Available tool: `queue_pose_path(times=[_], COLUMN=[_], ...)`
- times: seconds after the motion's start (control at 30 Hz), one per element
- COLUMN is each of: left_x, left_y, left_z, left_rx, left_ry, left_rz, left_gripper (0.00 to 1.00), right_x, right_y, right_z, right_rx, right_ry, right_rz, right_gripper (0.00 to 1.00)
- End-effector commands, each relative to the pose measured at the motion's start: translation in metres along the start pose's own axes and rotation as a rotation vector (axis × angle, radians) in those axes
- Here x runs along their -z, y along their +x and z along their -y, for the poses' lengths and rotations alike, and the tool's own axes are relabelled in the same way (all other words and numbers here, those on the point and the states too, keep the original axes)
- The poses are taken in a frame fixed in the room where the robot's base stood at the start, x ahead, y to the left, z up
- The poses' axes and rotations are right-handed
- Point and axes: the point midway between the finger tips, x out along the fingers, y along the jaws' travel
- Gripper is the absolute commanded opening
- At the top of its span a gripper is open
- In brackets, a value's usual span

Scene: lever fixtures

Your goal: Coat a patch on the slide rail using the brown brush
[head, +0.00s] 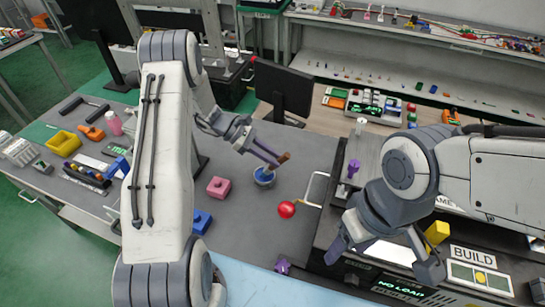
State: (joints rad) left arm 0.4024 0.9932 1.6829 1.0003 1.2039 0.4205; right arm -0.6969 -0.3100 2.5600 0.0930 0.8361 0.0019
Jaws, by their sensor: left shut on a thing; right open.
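The brown brush (284,158) stands tilted with its lower end at a small blue cup (264,178) on the grey table. My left gripper (268,158) is shut on the brush just above the cup. The cup hides the brush's lower end. My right gripper (384,258) is open and empty, its fingers spread above the dark console (340,280) at the right. A pale, shiny plate (388,254) shows between its fingers. I cannot tell for sure which part is the slide rail.
A red ball (286,209), a pink block (219,187) and a blue block (201,221) are near the cup. A purple-topped post (353,168) and a yellow block (437,232) stand at the right. A yellow bin (63,143) is at the left.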

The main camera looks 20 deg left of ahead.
Motion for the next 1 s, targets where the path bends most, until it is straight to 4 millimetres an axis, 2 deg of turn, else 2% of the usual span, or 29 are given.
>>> queue_pose_path(times=[0.47, 1.0], left_x=[-0.001, -0.037], left_y=[0.0, -0.024], left_z=[0.001, -0.001], left_rx=[0.002, 0.001], left_ry=[-0.002, 0.0], left_rz=[-0.002, -0.001], left_gripper=[0.0, 0.0], right_x=[0.0, 0.002], right_y=[-0.002, -0.034], right_z=[0.0, 0.003], right_rx=[0.0, 0.0], right_ry=[0.0, 0.0], right_rz=[0.0, 0.0], right_gripper=[0.61, 0.61])
